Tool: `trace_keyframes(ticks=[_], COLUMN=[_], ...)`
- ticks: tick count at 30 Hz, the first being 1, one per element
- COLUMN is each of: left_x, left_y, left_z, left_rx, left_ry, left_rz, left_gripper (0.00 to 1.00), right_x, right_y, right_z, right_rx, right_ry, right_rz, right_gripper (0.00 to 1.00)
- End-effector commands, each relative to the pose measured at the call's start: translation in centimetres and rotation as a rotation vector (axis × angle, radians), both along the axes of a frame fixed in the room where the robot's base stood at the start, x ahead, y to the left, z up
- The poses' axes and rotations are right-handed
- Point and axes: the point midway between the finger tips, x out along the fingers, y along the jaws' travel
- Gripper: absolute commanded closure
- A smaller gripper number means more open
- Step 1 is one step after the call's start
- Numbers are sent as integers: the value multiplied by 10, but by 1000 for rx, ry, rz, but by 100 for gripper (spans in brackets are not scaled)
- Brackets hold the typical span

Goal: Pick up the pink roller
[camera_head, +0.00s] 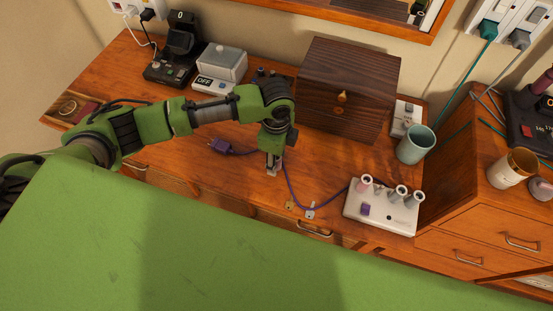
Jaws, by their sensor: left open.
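The pink roller (364,184) stands on the white roller base (382,222), at its upper left. Two greyish rollers (407,196) stand to its right on the same base. My left gripper (273,168) points down over the desk, left of the base and clearly apart from the pink roller. It is open, though its fingers show small and are partly hidden by the wrist. A purple cord passes beside its fingertips. My right gripper does not show.
A dark wooden box (347,85) stands behind my gripper. A teal cup (416,145) stands behind the base. A purple plug (221,146) and keys (309,211) lie on the desk (190,150). A grey-lidded device (220,68) is at the back left.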

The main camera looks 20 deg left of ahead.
Motion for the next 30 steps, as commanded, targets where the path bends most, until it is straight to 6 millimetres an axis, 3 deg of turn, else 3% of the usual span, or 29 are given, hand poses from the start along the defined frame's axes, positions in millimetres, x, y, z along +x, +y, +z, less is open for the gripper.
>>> trace_keyframes(ticks=[7,11,12,23,30], left_x=[0,0,0,0,2], left_y=[0,0,0,0,-1], left_z=[-2,-1,-1,1,22], left_rx=[-1,-1,-1,-1,-3], left_ry=[-1,-1,-1,-1,-4], left_rz=[-1,0,0,0,0], left_gripper=[62,96,99,99,99], right_x=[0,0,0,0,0], right_y=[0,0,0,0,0], right_z=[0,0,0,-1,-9], right_rx=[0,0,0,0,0], right_ry=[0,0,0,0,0], right_rz=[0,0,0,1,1], right_gripper=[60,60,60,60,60])
